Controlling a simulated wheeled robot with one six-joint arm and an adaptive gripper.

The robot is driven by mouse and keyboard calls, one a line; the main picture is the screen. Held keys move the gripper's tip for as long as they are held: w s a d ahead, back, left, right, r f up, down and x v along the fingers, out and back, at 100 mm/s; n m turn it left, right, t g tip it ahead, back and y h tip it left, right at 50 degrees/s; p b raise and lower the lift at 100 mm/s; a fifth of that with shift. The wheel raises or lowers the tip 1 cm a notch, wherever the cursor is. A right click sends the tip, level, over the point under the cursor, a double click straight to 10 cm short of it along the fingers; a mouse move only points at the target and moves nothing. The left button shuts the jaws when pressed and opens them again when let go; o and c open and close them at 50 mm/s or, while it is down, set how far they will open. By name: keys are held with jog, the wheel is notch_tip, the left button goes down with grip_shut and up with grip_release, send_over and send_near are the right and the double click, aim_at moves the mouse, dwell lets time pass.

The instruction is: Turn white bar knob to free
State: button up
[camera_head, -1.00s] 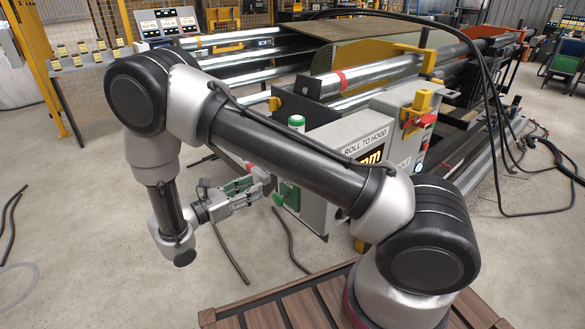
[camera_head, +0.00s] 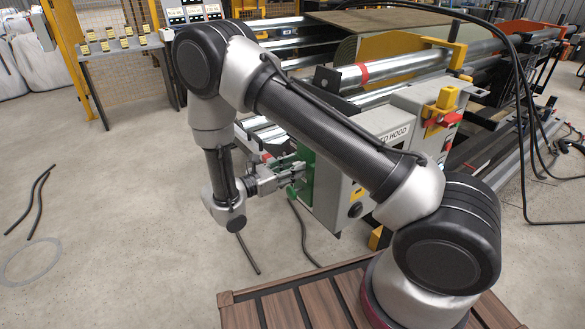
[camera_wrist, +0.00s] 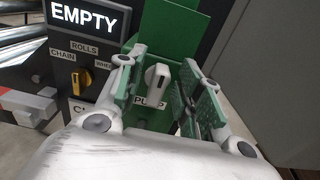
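The white bar knob (camera_wrist: 157,82) stands out from a green panel (camera_wrist: 168,30) in the wrist view, its bar roughly upright. My gripper (camera_wrist: 163,88) is open, with one green-padded finger on each side of the knob. A gap shows between the knob and each pad, so the knob does not look gripped. A label below the knob is partly covered. In the head view my gripper (camera_head: 287,178) is at the green part of the machine's side, and the knob cannot be made out there.
A yellow knob (camera_wrist: 82,80) sits left of the green panel, under a lit "EMPTY" display (camera_wrist: 90,16). A grey block with a red part (camera_wrist: 28,104) is farther left. In the head view, black cables (camera_head: 305,235) lie on the floor near the machine.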

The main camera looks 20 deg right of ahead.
grip_shut()
jog(key=shift+m, duration=0.3)
jog(key=m, duration=0.3)
jog(key=shift+s+m, duration=0.2)
jog(key=shift+m, duration=0.2)
jog(key=m, duration=0.4)
jog(key=shift+s+d+f+m, duration=0.1)
jog(key=shift+s+f+m, duration=0.1)
jog(key=shift+m, duration=0.1)
jog(key=m, duration=0.4)
jog(key=shift+s+f, duration=0.1)
jog(key=shift+f, duration=0.1)
jog(key=shift+f+m, duration=0.2)
jog(key=shift+m, duration=2.2)
